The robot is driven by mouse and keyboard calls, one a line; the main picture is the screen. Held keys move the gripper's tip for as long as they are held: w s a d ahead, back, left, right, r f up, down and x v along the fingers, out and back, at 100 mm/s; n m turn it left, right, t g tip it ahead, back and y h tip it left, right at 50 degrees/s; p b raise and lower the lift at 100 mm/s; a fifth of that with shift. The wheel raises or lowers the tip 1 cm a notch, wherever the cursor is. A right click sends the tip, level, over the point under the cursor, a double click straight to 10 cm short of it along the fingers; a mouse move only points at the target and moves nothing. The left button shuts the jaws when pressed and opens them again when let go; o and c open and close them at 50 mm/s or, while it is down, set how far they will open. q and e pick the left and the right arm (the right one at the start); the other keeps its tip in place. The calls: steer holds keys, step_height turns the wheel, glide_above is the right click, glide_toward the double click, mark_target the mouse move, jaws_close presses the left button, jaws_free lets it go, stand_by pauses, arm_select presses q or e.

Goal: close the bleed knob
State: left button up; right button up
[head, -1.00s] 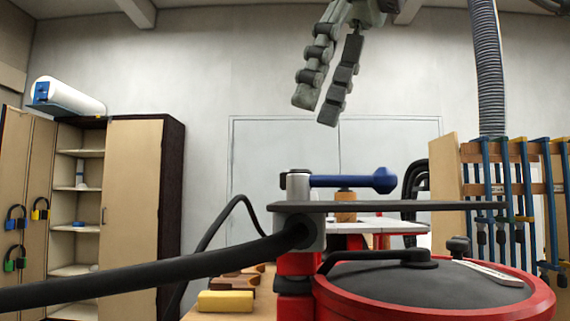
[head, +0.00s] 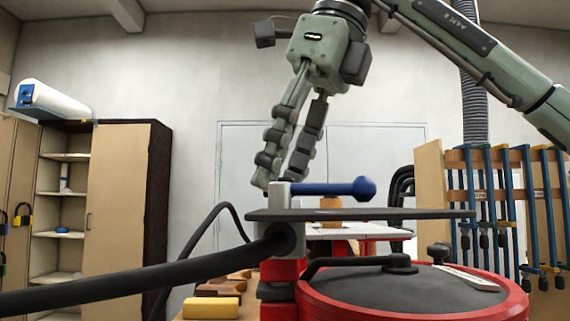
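A blue lever handle (head: 330,188) with a rounded end lies level on top of a grey metal fitting (head: 279,235), above a flat dark plate. A small black knob (head: 438,251) stands on the lid of the red round vessel (head: 420,296); I cannot tell which of these is the bleed knob. My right gripper (head: 280,176) comes down from above. Its fingertips point down at the left end of the blue handle, just above the fitting. The fingers are apart with nothing seen between them; contact is not clear. My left gripper is not in view.
A thick black hose (head: 140,278) runs from the left into the fitting. The dark plate (head: 360,214) juts right over the vessel. A yellow block (head: 211,308) lies on the bench. A clamp rack (head: 500,200) stands at right, a cabinet (head: 117,210) at left.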

jaws_close()
steer(key=shift+m, duration=0.3)
steer(key=m+t+h, duration=0.1)
steer(key=m, duration=0.2)
steer(key=shift+s+a+m, duration=0.1)
steer(key=shift+m, duration=0.2)
steer(key=m, duration=0.2)
steer(key=m+t+h, duration=0.1)
steer(key=m, duration=0.1)
steer(key=shift+s+a+m+h, duration=0.1)
steer(key=shift+m+h, duration=0.2)
steer(key=m+h, duration=0.1)
steer(key=m, duration=0.2)
steer(key=m+h, duration=0.1)
steer(key=m, duration=0.2)
steer(key=shift+a+h, duration=0.2)
steer(key=shift+h, duration=0.1)
steer(key=m+h, duration=0.1)
steer(key=m, duration=0.2)
steer(key=shift+a+m, duration=0.1)
steer(key=shift+m, duration=0.3)
steer(key=shift+m+g+h, duration=0.3)
steer(key=shift+m+h, duration=0.3)
steer(key=shift+m, duration=0.9)
